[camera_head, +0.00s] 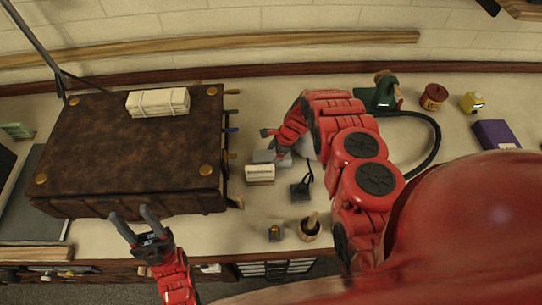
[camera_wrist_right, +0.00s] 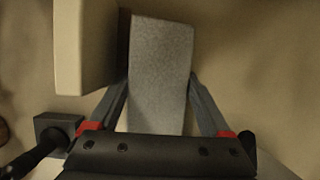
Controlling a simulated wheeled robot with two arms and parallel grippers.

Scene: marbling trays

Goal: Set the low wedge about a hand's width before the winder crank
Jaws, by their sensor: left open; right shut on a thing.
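A pale grey block, which looks like the low wedge (camera_wrist_right: 160,65), lies between the fingers of my right gripper (camera_wrist_right: 159,82) in the right wrist view. The gripper is shut on it. In the head view my right gripper (camera_head: 273,144) is beside the grey block (camera_head: 264,156), just behind a cream box. A small dark block with a black bent handle (camera_head: 301,190), perhaps the winder crank, stands to the right of the cream box; a grey base with a black handle (camera_wrist_right: 58,128) shows at left in the wrist view. My left gripper (camera_head: 132,215) is open and empty at the large book's front edge.
The cream box (camera_head: 260,175) stands close to the held block. A large brown book (camera_head: 130,150) with a tied bundle (camera_head: 158,102) fills the left. A mortar (camera_head: 310,230) and small dark cube (camera_head: 275,233) stand near the front edge. A green device (camera_head: 380,95) stands behind my right arm.

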